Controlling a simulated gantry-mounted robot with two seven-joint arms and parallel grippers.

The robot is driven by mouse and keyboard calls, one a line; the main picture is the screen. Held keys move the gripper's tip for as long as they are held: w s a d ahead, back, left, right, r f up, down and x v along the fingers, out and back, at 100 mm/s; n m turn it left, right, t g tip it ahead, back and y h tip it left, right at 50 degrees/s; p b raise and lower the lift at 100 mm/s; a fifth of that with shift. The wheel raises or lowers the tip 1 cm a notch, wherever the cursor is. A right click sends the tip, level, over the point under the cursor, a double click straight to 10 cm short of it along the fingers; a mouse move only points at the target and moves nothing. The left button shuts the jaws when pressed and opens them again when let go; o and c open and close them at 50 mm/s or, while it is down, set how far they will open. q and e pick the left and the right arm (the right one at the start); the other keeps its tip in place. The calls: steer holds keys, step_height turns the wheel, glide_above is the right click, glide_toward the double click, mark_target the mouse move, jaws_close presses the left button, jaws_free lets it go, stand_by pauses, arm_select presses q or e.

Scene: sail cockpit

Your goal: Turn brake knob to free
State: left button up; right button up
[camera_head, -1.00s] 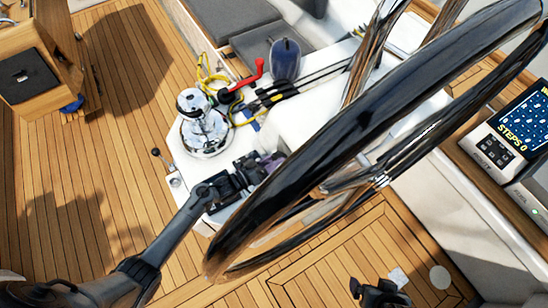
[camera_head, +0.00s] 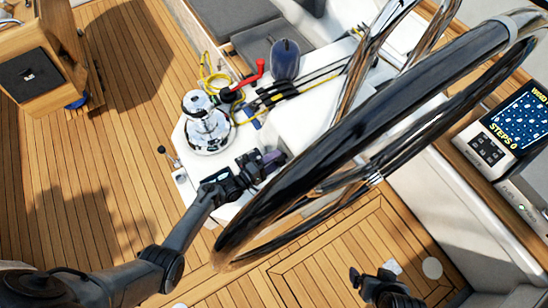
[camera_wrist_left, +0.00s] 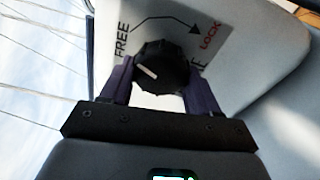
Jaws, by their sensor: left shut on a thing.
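The brake knob (camera_wrist_left: 160,67) is black and ridged with a white pointer line, seen in the left wrist view. My left gripper (camera_wrist_left: 162,82) has one purple-grey finger on each side of the knob and is shut on it. The pointer line slants to the upper left, on the side of the printed FREE label (camera_wrist_left: 122,38). The red LOCK label (camera_wrist_left: 211,35) is at the upper right. In the head view my left gripper (camera_head: 258,163) reaches the white console beside the wheel, and the knob is hidden. My right gripper (camera_head: 373,279) is low in the head view, its jaws unclear.
The large black steering wheel (camera_head: 370,120) stands just right of my left gripper. A chrome winch (camera_head: 205,125), a red-handled lever (camera_head: 250,75) and ropes are beyond it. The wooden deck (camera_head: 110,150) at the left is open.

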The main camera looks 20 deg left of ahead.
arm_select(q)
steer(key=shift+n+p, duration=0.9)
steer(key=shift+n, duration=1.2)
steer(key=shift+f, duration=0.1)
steer(key=o, duration=1)
steer(key=shift+o, duration=0.2)
steer(key=shift+s, duration=0.1)
steer(key=shift+s+a, duration=0.15)
steer(key=shift+s, duration=0.1)
steer(key=p+v, duration=0.1)
steer(key=v, duration=0.9)
steer(key=shift+r, duration=0.25)
